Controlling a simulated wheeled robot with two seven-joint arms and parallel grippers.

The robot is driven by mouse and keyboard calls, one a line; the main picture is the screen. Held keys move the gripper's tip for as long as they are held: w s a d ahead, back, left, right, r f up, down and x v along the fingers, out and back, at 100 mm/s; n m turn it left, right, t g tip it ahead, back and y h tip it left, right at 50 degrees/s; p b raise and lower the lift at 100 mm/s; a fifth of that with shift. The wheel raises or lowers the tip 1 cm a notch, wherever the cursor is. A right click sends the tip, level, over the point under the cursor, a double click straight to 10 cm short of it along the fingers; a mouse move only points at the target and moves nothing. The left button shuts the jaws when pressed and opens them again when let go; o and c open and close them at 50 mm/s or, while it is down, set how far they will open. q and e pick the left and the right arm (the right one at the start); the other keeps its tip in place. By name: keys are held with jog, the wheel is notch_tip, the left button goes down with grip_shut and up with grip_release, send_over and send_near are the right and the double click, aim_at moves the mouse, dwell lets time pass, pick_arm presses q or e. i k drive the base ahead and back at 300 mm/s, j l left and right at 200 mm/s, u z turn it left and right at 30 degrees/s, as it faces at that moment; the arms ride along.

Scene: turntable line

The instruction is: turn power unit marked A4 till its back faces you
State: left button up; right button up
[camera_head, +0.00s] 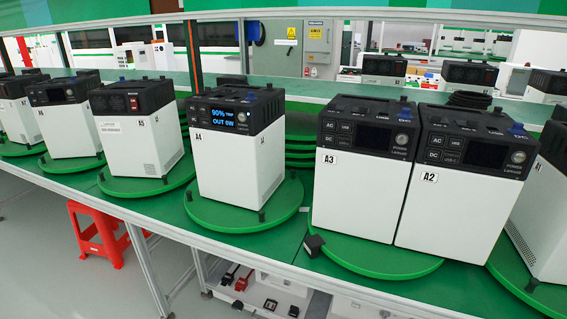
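The power unit marked A4 (238,160) stands upright on a round green turntable (215,219) near the middle of the head view. It has a white body and a black top part. Its lit blue display, reading 90% and OUT 0W, faces me, so its front is towards me. The A4 label is at the upper left of its white front. A narrow right side also shows; its back is hidden. Small black posts stand at the turntable's edge around its foot. Neither of my grippers is in view.
To the right, units A3 (355,190) and A2 (455,205) stand close together on another turntable (370,258). To the left, unit A5 (140,140) shows a face with a red switch. Green table surface separates A4's turntable from its neighbours. A red stool (98,235) is on the floor.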

aim_at(287, 200)
jog(key=i+j, duration=0.3)
jog(key=i+j+z, duration=0.1)
jog(key=i+j, duration=0.2)
jog(key=j, duration=0.15)
jog(key=i+j+z, duration=0.1)
jog(key=i+j, duration=0.45)
jog(key=j, duration=0.3)
